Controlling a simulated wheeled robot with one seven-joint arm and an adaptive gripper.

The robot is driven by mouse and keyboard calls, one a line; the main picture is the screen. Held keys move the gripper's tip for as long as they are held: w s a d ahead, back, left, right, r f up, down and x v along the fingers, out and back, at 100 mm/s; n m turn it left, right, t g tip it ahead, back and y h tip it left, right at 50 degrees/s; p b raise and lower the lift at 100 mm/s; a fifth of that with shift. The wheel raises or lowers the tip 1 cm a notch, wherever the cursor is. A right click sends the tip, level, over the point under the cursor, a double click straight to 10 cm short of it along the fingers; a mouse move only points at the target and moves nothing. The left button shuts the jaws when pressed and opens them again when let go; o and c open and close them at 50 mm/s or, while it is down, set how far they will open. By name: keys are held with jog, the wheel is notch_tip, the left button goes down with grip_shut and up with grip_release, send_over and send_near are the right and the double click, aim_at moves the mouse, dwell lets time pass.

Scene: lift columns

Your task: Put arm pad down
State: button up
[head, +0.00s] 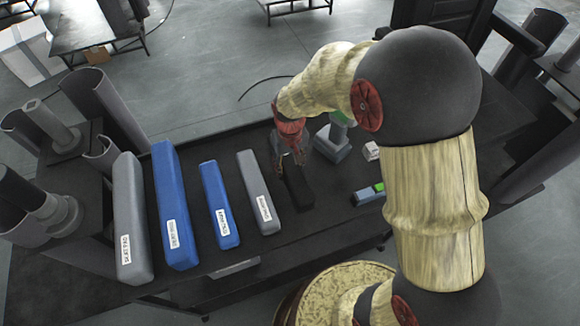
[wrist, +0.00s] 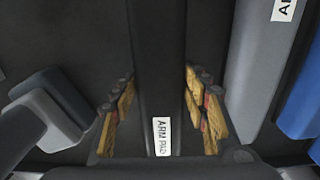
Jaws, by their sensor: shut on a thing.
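The arm pad (wrist: 160,75) is a long black bar with a white label reading "ARM PAD", seen in the wrist view between my fingers. In the head view the arm pad (head: 298,188) shows as a dark block at the middle of the black table (head: 320,222). My gripper (wrist: 160,112) has its tan-padded fingers on both sides of the bar and is shut on it. In the head view my gripper (head: 290,156) is over the far end of the pad. I cannot tell whether the pad touches the table.
To the left of the pad lie a grey bar (head: 258,190), a blue bar (head: 219,204), a larger blue bar (head: 174,203) and a large grey bar (head: 131,217). A grey stepped block (head: 333,143) stands beyond the gripper. A small blue-grey block (head: 368,196) with a green top and a white cube (head: 371,151) are at right.

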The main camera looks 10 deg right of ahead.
jog(key=o, duration=1.3)
jog(key=shift+c, duration=0.2)
notch_tip(320, 180, up, 12)
jog(key=p, duration=0.3)
jog(key=shift+r, duration=0.2)
notch_tip(320, 180, up, 6)
jog(key=t, duration=0.1)
send_over(290, 166)
jog(key=s+d, duration=0.2)
jog(key=s+d+r+m+t, duration=0.1)
jog(key=s+d+r+t, duration=0.1)
jog(key=s+d+r, duration=0.3)
jog(key=s+d+r+t, duration=0.1)
jog(key=s+r, duration=0.2)
jog(key=s, duration=0.3)
jog(key=s+d+r+m+t, duration=0.1)
jog(key=s+d+r, duration=0.1)
jog(key=s, duration=0.4)
jog(key=shift+d+r+t, duration=0.2)
jog(key=shift+r+t, duration=0.1)
jog(key=shift+r, duration=0.5)
jog(key=shift+s, duration=0.1)
